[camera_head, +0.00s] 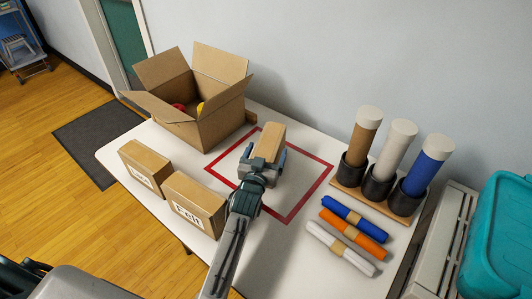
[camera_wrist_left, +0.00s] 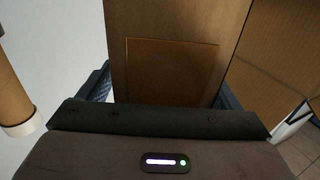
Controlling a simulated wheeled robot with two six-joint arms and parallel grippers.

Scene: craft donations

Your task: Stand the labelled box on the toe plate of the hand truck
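A plain tan box (camera_head: 268,139) is at the far part of the red-outlined square on the white table. My left gripper (camera_head: 267,162) is at its near side, with a finger along each flank. In the left wrist view the brown box (camera_wrist_left: 172,60) fills the space between the fingers, which look to touch it. I cannot tell whether it is lifted, and no label shows on it. Two boxes with white labels stand at the table's left edge: one reads "Felt" (camera_head: 194,205), the other (camera_head: 144,168) is partly hidden. No hand truck is clearly visible. My right gripper is not in view.
An open carton (camera_head: 213,125) with red and yellow things stands behind left. A rack of tubes (camera_head: 345,183) and several rolls (camera_head: 352,236) are at the right. A teal bin (camera_head: 500,240) is far right. A dark mat (camera_head: 97,137) and a blue cart (camera_head: 20,45) are on the floor.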

